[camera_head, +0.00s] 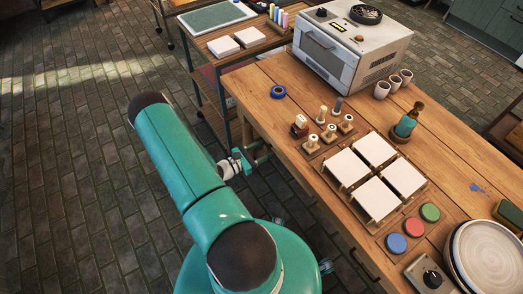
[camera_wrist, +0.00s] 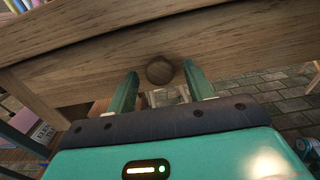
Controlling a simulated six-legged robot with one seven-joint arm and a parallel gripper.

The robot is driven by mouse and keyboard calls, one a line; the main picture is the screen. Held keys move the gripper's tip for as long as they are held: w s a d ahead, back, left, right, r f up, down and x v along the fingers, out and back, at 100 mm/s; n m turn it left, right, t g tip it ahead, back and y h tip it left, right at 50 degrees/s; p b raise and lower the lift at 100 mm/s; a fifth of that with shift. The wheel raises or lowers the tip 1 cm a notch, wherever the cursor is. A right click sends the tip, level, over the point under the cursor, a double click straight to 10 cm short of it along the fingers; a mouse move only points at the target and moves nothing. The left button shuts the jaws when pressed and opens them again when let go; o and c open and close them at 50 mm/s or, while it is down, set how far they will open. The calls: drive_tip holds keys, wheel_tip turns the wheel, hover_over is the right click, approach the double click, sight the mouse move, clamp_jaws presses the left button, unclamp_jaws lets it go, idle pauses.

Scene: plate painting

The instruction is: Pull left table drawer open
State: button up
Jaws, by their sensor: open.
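The wooden table (camera_head: 262,102) stands to the right of my arm in the head view. In the wrist view its wooden front (camera_wrist: 85,55) crosses the picture. My gripper (camera_wrist: 161,72) is open and empty, with its two green fingers pointing at this front. No clear drawer outline shows. In the head view my gripper is beside the table's left side, small and partly hidden.
A dark bar handle (camera_head: 362,265) is on the table's side nearer my base. A kiln-like white oven (camera_head: 345,55), white square plates (camera_head: 375,149) and paint discs (camera_head: 413,227) are on the tabletop. A side cart (camera_head: 222,45) stands at the back. Brick floor (camera_head: 75,170) is clear at left.

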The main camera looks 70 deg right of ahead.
drive_tip(key=shift+c, duration=0.2)
clamp_jaws()
drive_tip(key=v, duration=2.4)
drive_tip(key=shift+d, duration=0.15)
drive_tip(key=shift+o, duration=0.2)
unclamp_jaws()
drive_tip(key=v, duration=1.3)
drive_tip(key=shift+w+a, duration=0.3)
drive_tip(key=shift+w, duration=0.05)
